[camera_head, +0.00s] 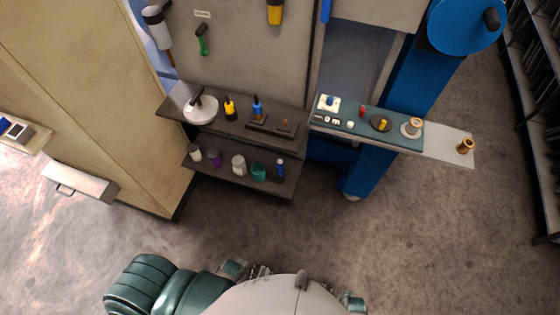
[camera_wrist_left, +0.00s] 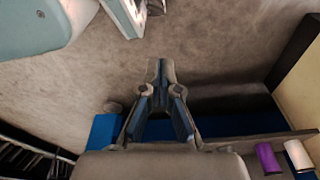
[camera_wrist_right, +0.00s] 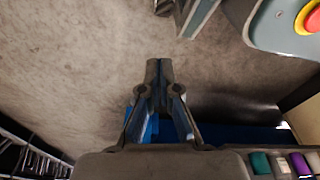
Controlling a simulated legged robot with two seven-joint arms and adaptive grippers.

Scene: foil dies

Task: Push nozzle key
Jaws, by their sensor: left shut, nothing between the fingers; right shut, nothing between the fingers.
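A teal control panel (camera_head: 345,121) juts out at the right of the shelves in the head view. On it are a white square with a blue button (camera_head: 329,103), a small red piece (camera_head: 362,111), a white button (camera_head: 350,124), a dark disc with a yellow knob (camera_head: 381,124) and a brass piece on a white disc (camera_head: 411,128). I cannot tell which is the nozzle key. My left gripper (camera_wrist_left: 160,66) is shut and empty above the floor. My right gripper (camera_wrist_right: 160,66) is also shut and empty above the floor. Neither gripper shows in the head view.
A brass fitting (camera_head: 465,146) stands on the grey plate at the panel's right end. Two dark shelves (camera_head: 240,178) hold bottles and jars left of the panel. A blue column (camera_head: 370,172) stands behind the panel. A dark rack (camera_head: 542,120) is at far right. The floor in front is clear.

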